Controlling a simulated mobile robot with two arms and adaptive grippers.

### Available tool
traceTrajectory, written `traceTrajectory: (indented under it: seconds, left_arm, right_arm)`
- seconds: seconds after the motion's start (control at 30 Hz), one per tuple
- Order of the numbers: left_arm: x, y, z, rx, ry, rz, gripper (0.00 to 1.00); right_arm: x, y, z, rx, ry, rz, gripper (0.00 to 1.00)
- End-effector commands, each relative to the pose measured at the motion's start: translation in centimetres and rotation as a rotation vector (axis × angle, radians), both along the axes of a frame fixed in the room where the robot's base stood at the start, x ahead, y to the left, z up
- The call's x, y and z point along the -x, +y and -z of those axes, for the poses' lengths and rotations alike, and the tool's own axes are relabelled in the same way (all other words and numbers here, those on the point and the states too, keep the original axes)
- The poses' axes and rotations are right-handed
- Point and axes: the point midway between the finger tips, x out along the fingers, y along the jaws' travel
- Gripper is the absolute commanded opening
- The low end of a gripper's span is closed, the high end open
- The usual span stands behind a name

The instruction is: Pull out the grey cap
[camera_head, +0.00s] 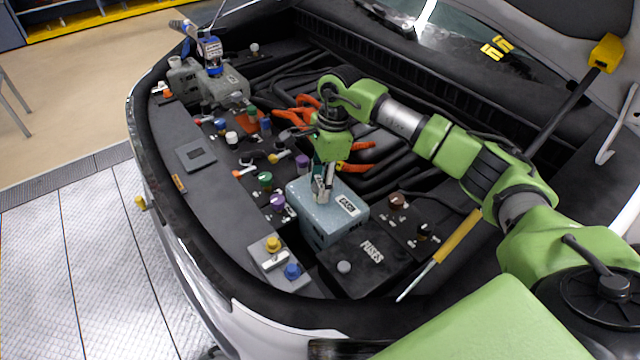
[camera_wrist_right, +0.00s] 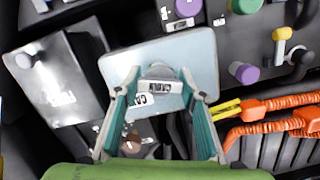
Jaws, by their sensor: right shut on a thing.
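My right gripper (camera_head: 322,192) points down onto the top of a pale blue-grey box (camera_head: 318,222) in the engine bay. In the right wrist view its fingers (camera_wrist_right: 160,76) are closed on a small grey cap (camera_wrist_right: 158,71) at the box top (camera_wrist_right: 200,60). The cap stands over the box. I cannot tell whether it is still seated or slightly raised. In the head view the gripper mostly hides the cap. My left gripper is not in view.
A black box marked FUSES (camera_head: 365,262) with a round grey knob (camera_head: 344,267) stands beside the blue-grey box. Several coloured caps and orange cables (camera_head: 300,112) lie around. A yellow-handled screwdriver (camera_head: 455,238) lies to the right. A grey tank (camera_head: 225,88) is at the upper left.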

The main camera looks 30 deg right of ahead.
Motion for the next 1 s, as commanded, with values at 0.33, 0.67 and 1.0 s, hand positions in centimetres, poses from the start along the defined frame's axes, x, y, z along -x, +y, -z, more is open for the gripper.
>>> traceTrajectory:
  seconds: [0.33,0.67,1.0]
  left_arm:
    - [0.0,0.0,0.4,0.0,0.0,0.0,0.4]
    - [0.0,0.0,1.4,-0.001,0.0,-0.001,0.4]
    - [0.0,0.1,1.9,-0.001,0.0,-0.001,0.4]
  right_arm:
    - [-0.1,0.0,0.0,0.002,-0.003,-0.029,0.24]
    - [-0.1,-0.1,0.0,0.002,-0.003,-0.161,0.24]
    - [0.0,0.0,-0.1,0.0,-0.001,-0.26,0.24]
